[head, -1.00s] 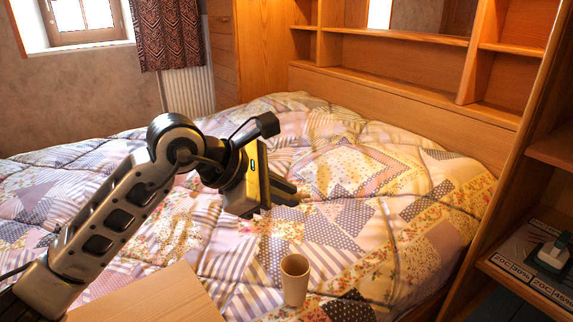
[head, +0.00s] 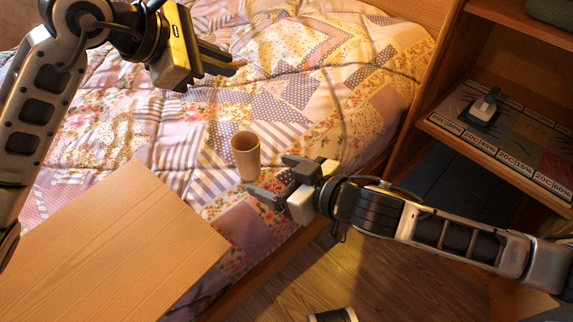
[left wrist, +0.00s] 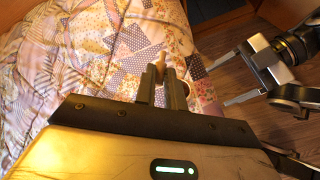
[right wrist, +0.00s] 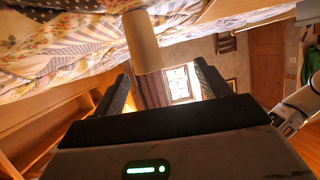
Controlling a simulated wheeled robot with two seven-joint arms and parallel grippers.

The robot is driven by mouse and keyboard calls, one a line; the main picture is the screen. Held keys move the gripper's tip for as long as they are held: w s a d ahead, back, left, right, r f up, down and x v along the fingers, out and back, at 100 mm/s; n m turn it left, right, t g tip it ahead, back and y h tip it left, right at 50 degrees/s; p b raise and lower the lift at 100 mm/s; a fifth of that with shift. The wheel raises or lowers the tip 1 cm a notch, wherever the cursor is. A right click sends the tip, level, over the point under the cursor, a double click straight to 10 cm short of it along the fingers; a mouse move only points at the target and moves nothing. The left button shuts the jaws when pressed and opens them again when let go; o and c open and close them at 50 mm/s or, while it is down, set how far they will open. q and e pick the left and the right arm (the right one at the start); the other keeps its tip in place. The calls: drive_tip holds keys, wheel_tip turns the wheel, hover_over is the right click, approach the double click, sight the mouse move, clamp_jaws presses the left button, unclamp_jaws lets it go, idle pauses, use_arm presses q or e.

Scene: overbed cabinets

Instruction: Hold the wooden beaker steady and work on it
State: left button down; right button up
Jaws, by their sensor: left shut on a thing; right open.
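The wooden beaker (head: 245,158) is a tan, open-topped cup, upright at the near side of the bed in the head view. In the right wrist view the beaker (right wrist: 142,42) shows ahead, between the finger lines. My right gripper (head: 268,178) is open and empty, its fingers pointing at the beaker from the right, seemingly just short of it. My left gripper (head: 228,65) is above the bed, up and left of the beaker, shut on a small tan wooden piece (left wrist: 158,60), mostly hidden by the fingers. I cannot tell what this piece is.
A wooden board or tabletop (head: 110,250) lies at the front left. The patchwork bed (head: 300,60) fills the middle. A shelf unit (head: 440,110) with a small dark green and white object (head: 484,108) stands at the right.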

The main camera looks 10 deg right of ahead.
sight(255, 158)
drive_tip(key=shift+h, duration=0.3)
drive_tip(key=x, duration=0.4)
drive_tip(key=w+d+x, duration=0.1)
drive_tip(key=x, duration=0.3)
drive_tip(key=d+x, duration=0.1)
drive_tip(key=x, duration=0.3)
drive_tip(key=shift+w+a, duration=0.1)
drive_tip(key=shift+w, duration=0.35)
drive_tip(key=c, duration=1.1)
